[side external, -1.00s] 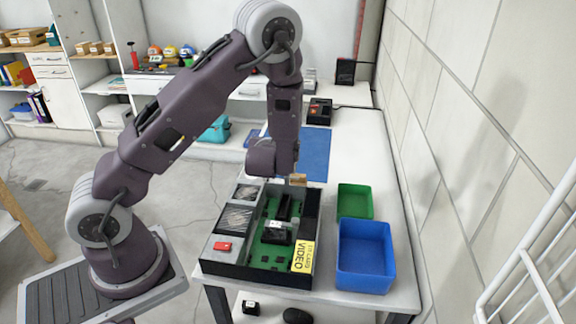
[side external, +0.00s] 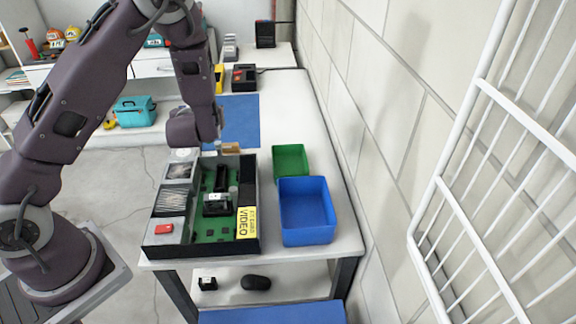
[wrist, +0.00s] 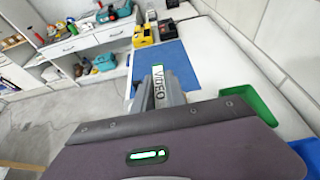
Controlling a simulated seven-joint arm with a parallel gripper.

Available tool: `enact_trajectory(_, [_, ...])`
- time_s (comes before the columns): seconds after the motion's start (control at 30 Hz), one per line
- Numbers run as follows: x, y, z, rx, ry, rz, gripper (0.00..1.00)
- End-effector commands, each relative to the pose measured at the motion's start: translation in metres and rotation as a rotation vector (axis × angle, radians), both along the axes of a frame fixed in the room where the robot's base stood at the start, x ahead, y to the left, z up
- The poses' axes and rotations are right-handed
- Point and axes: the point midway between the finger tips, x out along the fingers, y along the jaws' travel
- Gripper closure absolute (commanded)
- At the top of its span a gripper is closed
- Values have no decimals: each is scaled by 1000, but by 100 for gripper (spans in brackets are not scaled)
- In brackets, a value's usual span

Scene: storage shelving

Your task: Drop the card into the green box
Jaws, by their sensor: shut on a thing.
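My gripper (wrist: 159,92) is shut on a card (wrist: 159,76), grey with a VIDEO label and a green edge, in the wrist view. In the side view my gripper (side external: 218,132) hangs above the far end of the open black case (side external: 204,250); the held card is too small there to make out clearly. The green box (side external: 291,163) stands empty to the right of the case, and right of my gripper. It also shows at the right in the wrist view (wrist: 262,108).
A blue box (side external: 306,210) stands in front of the green box. The case holds a green board (side external: 225,232) and a yellow VIDEO label (side external: 246,222). A blue mat (side external: 238,120) lies behind. A wall and white wire rack (side external: 470,225) stand at right.

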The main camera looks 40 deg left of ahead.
Motion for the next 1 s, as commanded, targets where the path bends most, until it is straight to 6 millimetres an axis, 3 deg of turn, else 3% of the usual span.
enact_trajectory(0.23, [9,19,-22,4,-3,162,100])
enact_trajectory(0.37, [33,15,-47,5,-5,266,100])
enact_trajectory(0.57, [96,-28,-82,5,-3,241,100])
enact_trajectory(0.7, [144,-75,-99,3,-4,141,100])
enact_trajectory(0.8, [168,-106,-108,2,-2,68,100])
enact_trajectory(1.0, [188,-135,-116,2,-1,-1,100])
